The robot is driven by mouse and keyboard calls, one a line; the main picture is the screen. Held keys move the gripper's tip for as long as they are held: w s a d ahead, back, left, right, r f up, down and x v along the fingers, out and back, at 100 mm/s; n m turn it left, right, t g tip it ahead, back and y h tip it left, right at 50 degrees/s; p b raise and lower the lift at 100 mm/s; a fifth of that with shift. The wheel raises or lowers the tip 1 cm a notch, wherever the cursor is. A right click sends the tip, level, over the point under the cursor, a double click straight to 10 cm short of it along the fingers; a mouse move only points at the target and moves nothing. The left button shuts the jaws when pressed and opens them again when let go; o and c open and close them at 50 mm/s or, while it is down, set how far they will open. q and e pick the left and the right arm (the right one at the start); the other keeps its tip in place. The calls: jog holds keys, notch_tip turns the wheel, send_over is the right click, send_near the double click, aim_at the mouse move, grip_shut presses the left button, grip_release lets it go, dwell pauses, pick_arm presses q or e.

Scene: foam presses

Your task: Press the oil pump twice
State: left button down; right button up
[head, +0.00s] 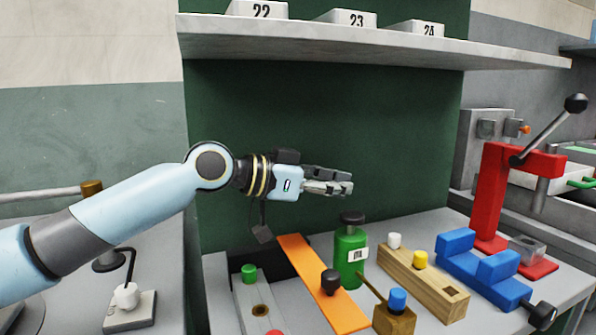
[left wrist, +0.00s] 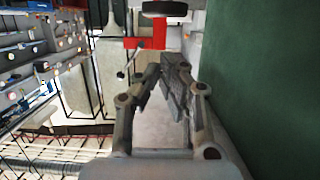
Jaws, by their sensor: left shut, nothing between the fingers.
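The oil pump (head: 351,256) is a green bottle with a dark round cap on top and a white label. It stands upright on the bench between an orange board and a wooden block. My left gripper (head: 350,183) is shut and empty. In the head view it shows above the pump's cap, apart from it, with its fingers pointing right. In the left wrist view the shut fingers (left wrist: 168,75) point toward a red object, and the pump is not clearly seen. My right gripper is in neither view.
Close to the pump are the orange board (head: 318,283) with a black knob, the wooden block (head: 422,282) with pegs, and a blue vise (head: 482,264). A red press (head: 490,195) stands at the right. A shelf (head: 330,42) with numbered boxes hangs above.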

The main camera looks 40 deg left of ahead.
pick_arm(q)
jog(key=p+v, duration=0.3)
jog(key=v, duration=0.5)
jog(key=shift+f, duration=0.15)
jog(key=shift+s, duration=0.15)
dwell(0.3)
